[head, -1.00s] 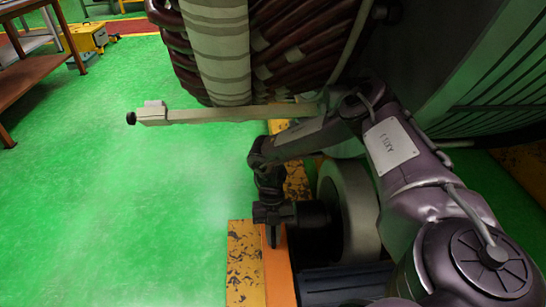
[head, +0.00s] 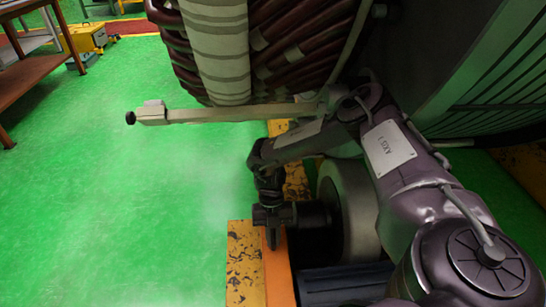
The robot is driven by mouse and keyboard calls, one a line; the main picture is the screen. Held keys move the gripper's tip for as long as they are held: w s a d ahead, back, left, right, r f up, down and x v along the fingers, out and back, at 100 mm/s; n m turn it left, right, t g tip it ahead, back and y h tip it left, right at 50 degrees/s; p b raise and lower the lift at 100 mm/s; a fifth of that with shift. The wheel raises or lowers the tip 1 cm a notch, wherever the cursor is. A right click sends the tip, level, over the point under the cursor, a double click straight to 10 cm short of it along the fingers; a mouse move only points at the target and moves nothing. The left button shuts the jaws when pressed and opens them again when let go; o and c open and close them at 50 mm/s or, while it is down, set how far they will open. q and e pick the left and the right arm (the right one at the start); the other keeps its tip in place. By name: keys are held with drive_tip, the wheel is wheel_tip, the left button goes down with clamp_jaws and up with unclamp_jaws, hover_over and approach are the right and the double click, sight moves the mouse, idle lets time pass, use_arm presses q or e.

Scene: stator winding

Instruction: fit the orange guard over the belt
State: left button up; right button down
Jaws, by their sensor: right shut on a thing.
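The orange guard (head: 279,272) shows as a narrow upright orange strip at the bottom centre of the head view, beside the yellow frame. My right gripper (head: 272,238) points down at the guard's top edge and is shut on it. The guard's lower part runs out of the picture. I cannot make out the belt; the dark space right of the guard hides what is there. A cream wheel or drum (head: 349,212) stands just right of the gripper. My left gripper is not in view.
A worn yellow frame (head: 245,264) lies left of the guard. A dark ribbed motor-like body (head: 345,284) is at its right. A cream bar (head: 215,114) juts left below the large wound coils (head: 295,45). The green floor (head: 110,200) at left is clear.

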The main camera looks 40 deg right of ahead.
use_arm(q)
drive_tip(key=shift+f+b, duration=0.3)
use_arm(e)
drive_tip(key=shift+f, duration=0.8)
drive_tip(key=c, duration=1.5)
unclamp_jaws()
drive_tip(key=shift+o, duration=0.7)
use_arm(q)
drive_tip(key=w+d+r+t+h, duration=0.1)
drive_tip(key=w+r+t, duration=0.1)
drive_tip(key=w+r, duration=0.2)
use_arm(e)
drive_tip(key=p+v, duration=0.1)
drive_tip(key=v, duration=0.2)
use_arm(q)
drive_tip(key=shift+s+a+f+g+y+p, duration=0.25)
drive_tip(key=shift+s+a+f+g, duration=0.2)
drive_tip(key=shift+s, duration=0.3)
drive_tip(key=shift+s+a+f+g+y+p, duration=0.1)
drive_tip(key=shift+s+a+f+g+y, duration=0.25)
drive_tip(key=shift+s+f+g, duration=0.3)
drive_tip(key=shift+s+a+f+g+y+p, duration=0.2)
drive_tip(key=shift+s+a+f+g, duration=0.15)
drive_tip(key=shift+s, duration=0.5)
use_arm(e)
drive_tip(key=shift+v, duration=2.45)
